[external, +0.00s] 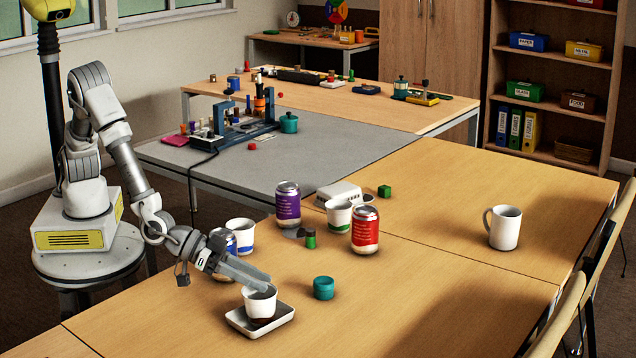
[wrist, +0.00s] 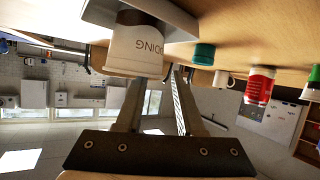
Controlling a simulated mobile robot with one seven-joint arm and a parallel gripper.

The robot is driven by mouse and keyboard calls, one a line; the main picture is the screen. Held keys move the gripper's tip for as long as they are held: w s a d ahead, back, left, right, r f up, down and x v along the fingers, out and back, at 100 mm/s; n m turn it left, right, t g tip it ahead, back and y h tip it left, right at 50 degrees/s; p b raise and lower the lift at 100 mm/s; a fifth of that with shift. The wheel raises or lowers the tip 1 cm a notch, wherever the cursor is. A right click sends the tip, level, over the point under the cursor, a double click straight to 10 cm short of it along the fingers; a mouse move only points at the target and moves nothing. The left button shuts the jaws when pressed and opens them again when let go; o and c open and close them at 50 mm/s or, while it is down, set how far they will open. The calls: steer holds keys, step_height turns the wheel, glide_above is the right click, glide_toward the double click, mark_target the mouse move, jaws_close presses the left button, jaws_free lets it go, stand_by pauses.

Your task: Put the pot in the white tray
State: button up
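The pot (external: 259,303), a white cup with a brown base band and lettering, is upright in the white tray (external: 238,325) near the table's front. Whether its base touches the tray floor is hard to tell. In the wrist view the pot (wrist: 135,48) appears upside down, with the tray (wrist: 172,14) at its base. My gripper (external: 264,282) is at the pot's rim. In the wrist view my gripper's fingers (wrist: 158,78) are apart; one ends out of sight at the pot, the other passes right of it. I see no firm grip on the pot.
A small teal container (external: 323,288) stands right of the tray. Behind are a red can (external: 365,230), a purple can (external: 288,204), white cups (external: 339,216) and a dark green cylinder (external: 310,238). A white mug (external: 504,228) stands far right. The table's front right is clear.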

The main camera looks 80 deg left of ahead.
steer(key=shift+s+r, duration=0.3)
steer(key=shift+r, duration=0.05)
steer(key=p+v, duration=0.3)
steer(key=v, duration=0.8)
steer(key=shift+s+a, duration=0.15)
steer(key=shift+a, duration=0.05)
